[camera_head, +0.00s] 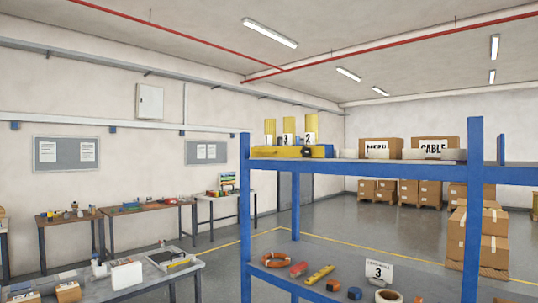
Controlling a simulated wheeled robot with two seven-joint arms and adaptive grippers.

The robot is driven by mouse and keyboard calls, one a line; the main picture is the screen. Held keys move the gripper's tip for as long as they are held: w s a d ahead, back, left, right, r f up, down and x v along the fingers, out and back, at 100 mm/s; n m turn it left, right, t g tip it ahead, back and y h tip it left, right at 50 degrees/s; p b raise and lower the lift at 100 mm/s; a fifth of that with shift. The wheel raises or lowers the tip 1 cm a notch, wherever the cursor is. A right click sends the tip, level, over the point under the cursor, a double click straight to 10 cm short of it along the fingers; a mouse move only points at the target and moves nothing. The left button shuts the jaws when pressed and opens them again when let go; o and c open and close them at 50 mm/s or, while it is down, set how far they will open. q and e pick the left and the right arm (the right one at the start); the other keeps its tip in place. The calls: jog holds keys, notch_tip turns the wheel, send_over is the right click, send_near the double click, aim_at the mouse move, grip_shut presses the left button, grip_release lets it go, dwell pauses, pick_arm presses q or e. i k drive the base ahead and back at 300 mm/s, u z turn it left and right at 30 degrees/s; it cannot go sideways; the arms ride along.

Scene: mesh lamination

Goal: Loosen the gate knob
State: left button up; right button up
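I cannot make out a gate knob in the head view. A grey table (135,292) at the lower left holds a white block (126,274) and a flat framed item (170,257) with a yellow strip on it; I cannot tell what the framed item is. A small dark round part (306,152) sits at the yellow box on the blue rack's top shelf; it is too small to identify. Neither of my grippers is in view.
A blue rack (245,215) stands in front at the right, with an orange ring (275,260), a yellow level (320,274) and a "3" sign (379,271) on its lower shelf. Workbenches line the left wall. Stacked cartons (495,252) stand behind. Open floor (345,215) lies beyond the rack.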

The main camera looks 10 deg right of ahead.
aim_at(305, 151)
jog(key=u, duration=0.85)
jog(key=i, duration=1.15)
jog(key=z, duration=0.2)
